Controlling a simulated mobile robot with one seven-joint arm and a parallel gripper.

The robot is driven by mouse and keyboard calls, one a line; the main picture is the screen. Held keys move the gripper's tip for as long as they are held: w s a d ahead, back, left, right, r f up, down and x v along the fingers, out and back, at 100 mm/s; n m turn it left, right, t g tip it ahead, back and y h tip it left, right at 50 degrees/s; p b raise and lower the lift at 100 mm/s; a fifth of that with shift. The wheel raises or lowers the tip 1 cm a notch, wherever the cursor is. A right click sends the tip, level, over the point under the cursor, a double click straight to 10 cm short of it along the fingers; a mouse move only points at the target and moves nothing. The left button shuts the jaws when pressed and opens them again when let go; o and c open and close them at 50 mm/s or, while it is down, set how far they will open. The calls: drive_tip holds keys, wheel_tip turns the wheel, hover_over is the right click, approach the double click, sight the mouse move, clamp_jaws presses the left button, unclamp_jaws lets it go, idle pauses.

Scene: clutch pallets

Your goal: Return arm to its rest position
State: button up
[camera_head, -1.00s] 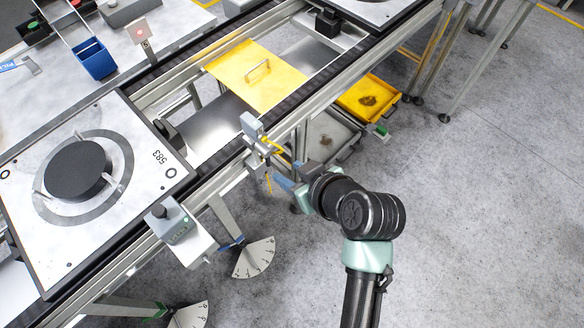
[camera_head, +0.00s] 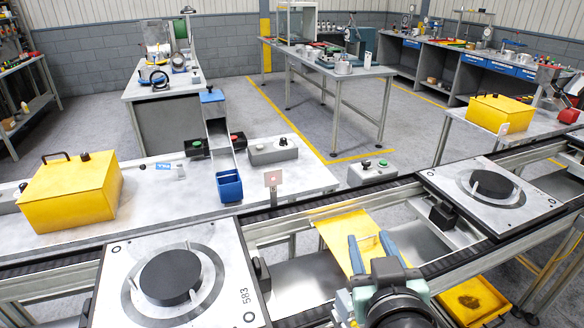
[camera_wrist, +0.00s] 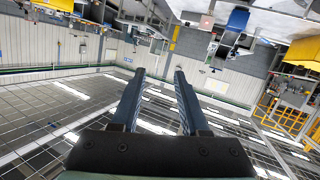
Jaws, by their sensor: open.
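My gripper (camera_head: 371,238) is at the lower right of the head view, with its two blue fingers upright, apart and empty. It appears in front of the yellow plate (camera_head: 342,232) between the conveyor rails. The wrist view shows the same open fingers (camera_wrist: 159,74) with nothing between them. That view looks upside down across the room, towards wall and ceiling. My dark wrist hides part of the front rail.
A pallet marked 583 (camera_head: 226,262) with a black disc (camera_head: 171,277) lies left on the conveyor. Another pallet (camera_head: 535,202) lies right. A yellow box (camera_head: 72,193) and a blue bin (camera_head: 229,186) stand on the bench behind. A yellow tray (camera_head: 490,303) is low at right.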

drive_tip(key=a+r+t, duration=0.4)
drive_tip(key=r, duration=1)
drive_tip(key=s+a+r+t, duration=0.2)
drive_tip(key=s+r, duration=0.1)
drive_tip(key=r, duration=0.4)
drive_tip(key=s+a+r+m+t, duration=0.1)
drive_tip(key=s+a+r+t, duration=0.2)
drive_tip(key=r, duration=0.5)
drive_tip(key=s+a+r+t, duration=0.2)
drive_tip(key=s+r+t, duration=0.1)
drive_tip(key=r, duration=0.4)
drive_tip(key=shift+s+a+r+y, duration=0.15)
drive_tip(key=shift+s+a+y, duration=0.25)
drive_tip(key=shift+s, duration=0.35)
drive_tip(key=shift+d, duration=0.1)
